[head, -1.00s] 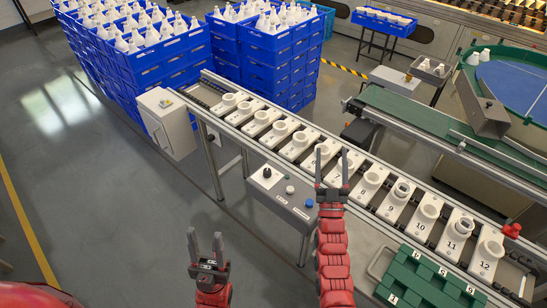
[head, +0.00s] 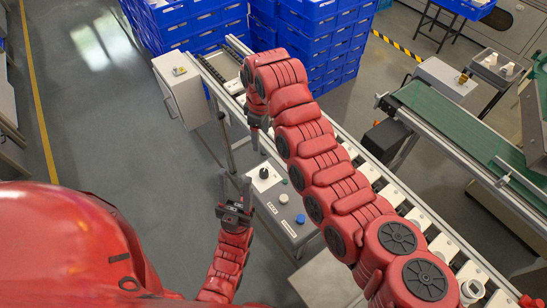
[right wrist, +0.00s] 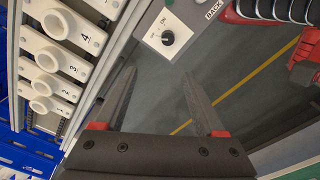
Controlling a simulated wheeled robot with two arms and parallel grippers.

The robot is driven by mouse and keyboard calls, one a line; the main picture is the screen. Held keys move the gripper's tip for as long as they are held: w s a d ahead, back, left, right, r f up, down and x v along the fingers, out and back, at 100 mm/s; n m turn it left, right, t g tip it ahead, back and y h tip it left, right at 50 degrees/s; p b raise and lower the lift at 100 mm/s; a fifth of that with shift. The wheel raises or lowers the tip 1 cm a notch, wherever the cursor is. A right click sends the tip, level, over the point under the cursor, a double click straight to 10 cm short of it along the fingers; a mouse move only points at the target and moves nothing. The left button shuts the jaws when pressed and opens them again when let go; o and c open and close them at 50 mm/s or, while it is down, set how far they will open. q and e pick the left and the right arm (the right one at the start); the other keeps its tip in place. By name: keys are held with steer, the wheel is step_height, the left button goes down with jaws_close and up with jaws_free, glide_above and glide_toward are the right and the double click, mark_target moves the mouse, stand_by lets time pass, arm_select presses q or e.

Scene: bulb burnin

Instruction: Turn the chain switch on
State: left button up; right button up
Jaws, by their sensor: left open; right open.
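The chain switch is a black knob (head: 263,173) on a white plate at the far left end of the grey control box. It also shows in the right wrist view (right wrist: 168,38), with "ON" lettering beside it; its exact setting is hard to read. My right gripper (head: 258,134) points down near the switch, partly hidden by my own arm. In the right wrist view its open, empty fingers (right wrist: 158,76) lie just below the switch plate in the picture, apart from the knob. My left gripper (head: 234,180) is open and empty, left of the control box.
The control box (head: 277,210) also carries a white button (head: 283,198) and a blue button (head: 300,219). The conveyor with numbered white holders (right wrist: 62,60) runs alongside. A grey cabinet (head: 187,90) stands behind, with blue crates (head: 320,40) further back. Open floor lies to the left.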

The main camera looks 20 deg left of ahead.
mark_target(264, 171)
steer(key=f, duration=0.4)
steer(key=s+f, duration=0.1)
steer(key=f, duration=0.3)
steer(key=f+p, duration=0.1)
steer(key=f, duration=0.4)
steer(key=shift+s+d+f, duration=0.1)
steer(key=shift+s+d, duration=0.1)
steer(key=shift+d, duration=0.1)
steer(key=shift+f, duration=0.4)
step_height(264, 171, down, 3)
steer(key=shift+w+r+b, duration=0.1)
steer(key=shift+r+b, duration=0.1)
steer(key=shift+b, duration=0.85)
jaws_close()
